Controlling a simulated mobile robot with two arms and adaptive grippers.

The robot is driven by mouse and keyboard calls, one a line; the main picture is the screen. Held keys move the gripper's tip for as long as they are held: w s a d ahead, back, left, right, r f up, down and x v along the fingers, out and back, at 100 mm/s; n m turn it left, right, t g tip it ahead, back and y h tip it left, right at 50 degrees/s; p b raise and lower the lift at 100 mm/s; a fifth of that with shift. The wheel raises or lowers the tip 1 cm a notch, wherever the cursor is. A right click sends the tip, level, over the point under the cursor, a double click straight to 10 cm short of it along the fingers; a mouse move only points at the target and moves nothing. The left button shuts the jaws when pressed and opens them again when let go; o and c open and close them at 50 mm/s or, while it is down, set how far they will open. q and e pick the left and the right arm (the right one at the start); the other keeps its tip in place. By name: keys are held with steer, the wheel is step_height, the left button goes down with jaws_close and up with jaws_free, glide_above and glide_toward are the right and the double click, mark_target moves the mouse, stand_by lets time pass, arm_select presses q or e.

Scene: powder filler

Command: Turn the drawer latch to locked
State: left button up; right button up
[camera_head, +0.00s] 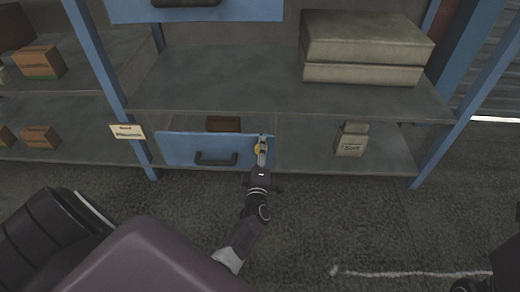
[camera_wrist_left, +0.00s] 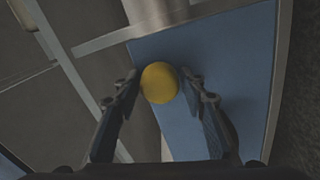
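The blue drawer front (camera_head: 180,148) with a dark handle (camera_head: 215,159) is on the lower shelf in the head view. A round yellow latch knob (camera_head: 257,148) is near its right end. The knob (camera_wrist_left: 160,82) also shows in the left wrist view against the blue panel (camera_wrist_left: 205,50). My left gripper (camera_head: 262,147) is at the knob. In the left wrist view its two fingers (camera_wrist_left: 160,80) stand apart on either side of the knob, with narrow gaps showing. The fingers partly cover the knob in the head view. My right gripper is not clearly in view.
A paper bag (camera_head: 352,139) stands on the lower shelf right of the drawer. A brown box (camera_head: 223,124) sits behind the drawer front. Large grey boxes (camera_head: 365,48) are on the shelf above. A blue post (camera_head: 98,60) and a label (camera_head: 127,131) are at the left.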

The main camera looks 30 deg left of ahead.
arm_select(q)
steer(key=shift+o, duration=0.7)
steer(key=shift+s+d, duration=0.2)
steer(key=shift+s, duration=0.05)
steer(key=v, duration=0.7)
steer(key=shift+a, duration=0.1)
